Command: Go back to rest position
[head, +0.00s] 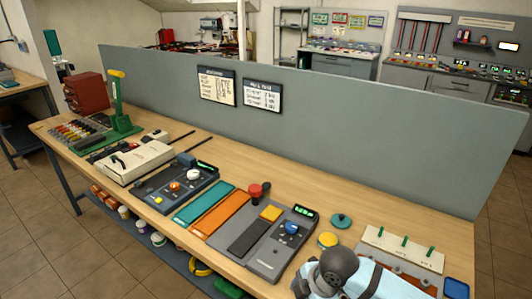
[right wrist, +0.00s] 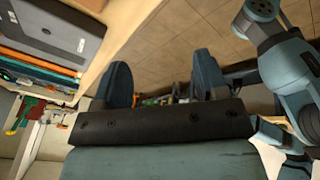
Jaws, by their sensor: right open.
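My right gripper (right wrist: 162,76) shows in the right wrist view with its two dark blue fingers wide apart and nothing between them. It hangs beyond the front edge of the wooden workbench (head: 342,206), with tiled floor behind the fingers. In the head view, a light blue and grey part of my arm covers the bottom edge right of the middle, over the bench's front. No gripper fingers show in the head view, and my left gripper is not seen.
The bench holds a grey console (head: 268,262), orange (head: 219,211) and teal (head: 204,202) strips, a dark blue panel (head: 176,190), a cream box (head: 134,161) and a green press (head: 119,122). A grey partition (head: 350,130) closes its back. Floor (head: 35,225) is clear at left.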

